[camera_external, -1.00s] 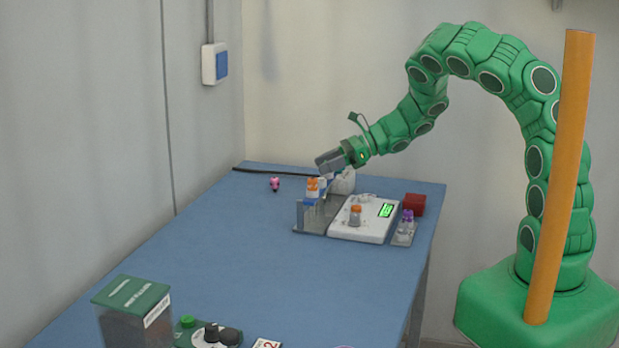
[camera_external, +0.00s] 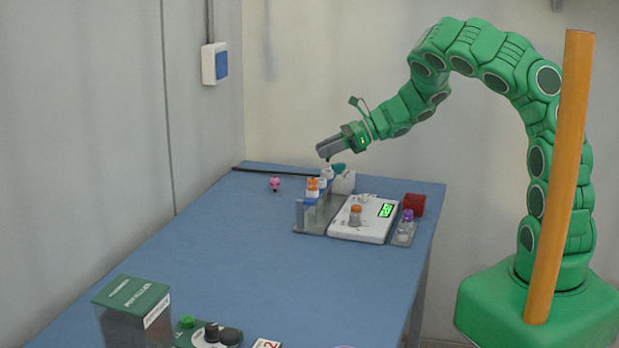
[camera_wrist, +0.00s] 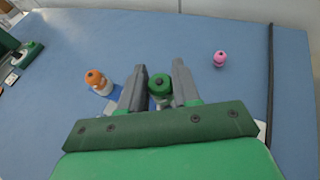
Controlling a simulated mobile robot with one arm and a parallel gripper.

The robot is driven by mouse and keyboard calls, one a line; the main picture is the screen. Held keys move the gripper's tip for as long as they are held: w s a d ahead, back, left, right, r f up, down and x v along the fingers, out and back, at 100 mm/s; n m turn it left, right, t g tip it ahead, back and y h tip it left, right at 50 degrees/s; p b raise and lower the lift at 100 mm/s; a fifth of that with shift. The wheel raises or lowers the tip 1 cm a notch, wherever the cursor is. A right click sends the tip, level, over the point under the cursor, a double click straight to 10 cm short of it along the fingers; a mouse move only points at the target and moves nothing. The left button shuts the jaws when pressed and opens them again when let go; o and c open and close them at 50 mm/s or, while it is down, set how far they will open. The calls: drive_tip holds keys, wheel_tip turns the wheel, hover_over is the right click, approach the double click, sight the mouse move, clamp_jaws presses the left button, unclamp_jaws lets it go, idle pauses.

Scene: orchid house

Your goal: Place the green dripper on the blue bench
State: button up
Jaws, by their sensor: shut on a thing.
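The green dripper (camera_wrist: 160,85) shows between my gripper's two grey fingers in the wrist view. In the external view its green part (camera_external: 339,169) shows just below my gripper (camera_external: 326,153). My gripper (camera_wrist: 157,68) is shut on it, above the rear end of the grey rack (camera_external: 314,222). Its lower part is partly hidden in both views. The blue bench (camera_external: 230,255) lies under everything, and its surface also shows in the wrist view (camera_wrist: 190,30).
An orange-topped dripper (camera_external: 313,188) stands in the rack. Right of it are a white scale (camera_external: 352,232) with a small orange-topped bottle, a purple-topped bottle (camera_external: 407,216) and a red box (camera_external: 414,204). A pink figure (camera_external: 275,184) stands at the left. The bench middle is clear.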

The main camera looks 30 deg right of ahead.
drive_tip(key=shift+r, duration=2.9)
